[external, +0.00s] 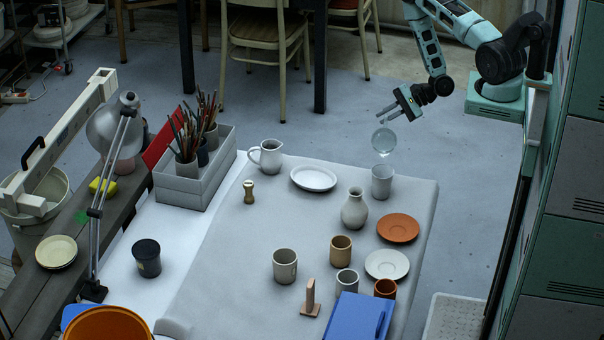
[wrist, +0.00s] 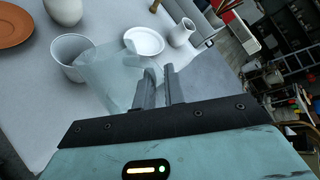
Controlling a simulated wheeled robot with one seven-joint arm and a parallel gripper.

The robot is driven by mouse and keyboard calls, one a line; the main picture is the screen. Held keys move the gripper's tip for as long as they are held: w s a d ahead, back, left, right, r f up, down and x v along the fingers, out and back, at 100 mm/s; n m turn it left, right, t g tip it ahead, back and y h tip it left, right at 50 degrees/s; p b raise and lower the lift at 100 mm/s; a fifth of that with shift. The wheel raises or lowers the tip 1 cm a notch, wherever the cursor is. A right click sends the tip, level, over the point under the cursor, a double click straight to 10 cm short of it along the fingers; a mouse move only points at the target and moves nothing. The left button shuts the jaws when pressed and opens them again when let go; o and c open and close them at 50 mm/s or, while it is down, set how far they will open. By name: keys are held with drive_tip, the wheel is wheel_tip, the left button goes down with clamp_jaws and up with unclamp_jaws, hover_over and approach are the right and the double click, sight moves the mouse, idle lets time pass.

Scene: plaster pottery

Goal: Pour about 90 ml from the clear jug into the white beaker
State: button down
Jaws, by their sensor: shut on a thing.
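The clear jug (external: 384,141) hangs in the air over the far right part of the table. My gripper (external: 384,116) is shut on it from above; the wrist view shows my gripper's fingers (wrist: 160,82) together at the side of the clear jug (wrist: 108,78), which looks tilted. The white beaker (external: 382,183) stands upright on the table just below the jug. In the wrist view the beaker (wrist: 66,56) has its open mouth beside the jug's far end. A small bright spot shows under the jug; I cannot tell whether liquid is falling. The beaker's fill level is not visible.
A grey vase (external: 355,211), an orange saucer (external: 398,228) and a white plate (external: 314,179) stand near the beaker. A white pitcher (external: 268,157) is farther left. Several cups and a blue box (external: 352,318) fill the near right. The table's middle left is clear.

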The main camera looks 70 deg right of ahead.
sight(385, 134)
drive_tip(key=shift+f, duration=0.1)
drive_tip(key=w+d+f+m+t+y+b, duration=0.1)
drive_tip(key=d+f+m+t+y+b, duration=0.1)
drive_tip(key=d+f+m+y+b, duration=0.3)
drive_tip(key=shift+w+d+f+m+b, duration=0.25)
drive_tip(key=shift+d+f+m+b, duration=0.85)
drive_tip(key=shift+d+f+b, duration=1)
